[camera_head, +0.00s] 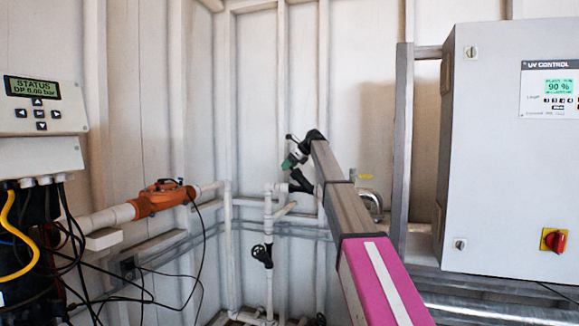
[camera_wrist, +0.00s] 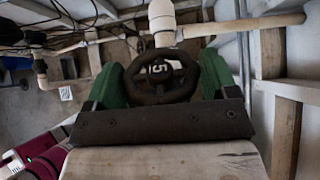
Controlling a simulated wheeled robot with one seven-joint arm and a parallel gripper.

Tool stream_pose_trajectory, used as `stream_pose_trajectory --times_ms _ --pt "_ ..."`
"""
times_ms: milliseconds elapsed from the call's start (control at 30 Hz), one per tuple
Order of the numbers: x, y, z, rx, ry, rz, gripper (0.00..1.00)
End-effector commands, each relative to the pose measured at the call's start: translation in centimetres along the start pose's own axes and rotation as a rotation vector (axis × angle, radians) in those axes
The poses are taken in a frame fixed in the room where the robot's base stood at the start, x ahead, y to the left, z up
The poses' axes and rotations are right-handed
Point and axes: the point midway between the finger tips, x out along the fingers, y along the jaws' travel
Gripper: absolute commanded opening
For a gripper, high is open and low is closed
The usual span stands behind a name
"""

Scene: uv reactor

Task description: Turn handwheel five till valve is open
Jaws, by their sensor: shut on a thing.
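Handwheel five (camera_wrist: 162,96) is a dark round wheel with a white "5" mark at its middle, in the centre of the wrist view. My gripper (camera_wrist: 162,68) has green fingers, one on each side of the wheel, and is shut on it. A white pipe end stands just beyond the wheel. In the head view my gripper (camera_head: 291,158) is at the end of my outstretched arm, near the white pipework in the middle. The wheel itself cannot be made out clearly there. The frames do not show how far the valve is open.
Another black handwheel (camera_head: 262,255) sits lower on the white pipes. An orange device (camera_head: 162,197) and a status panel (camera_head: 42,105) with hanging cables are at the left. A grey UV control cabinet (camera_head: 490,190) and its metal frame (camera_head: 403,140) stand at the right.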

Motion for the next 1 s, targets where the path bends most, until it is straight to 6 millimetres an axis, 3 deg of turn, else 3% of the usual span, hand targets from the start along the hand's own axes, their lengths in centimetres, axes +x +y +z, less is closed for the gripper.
stream_pose_trajectory --times_ms 1000 --pt "0.05 -0.58 0.02 -0.001 0.000 0.530 0.56"
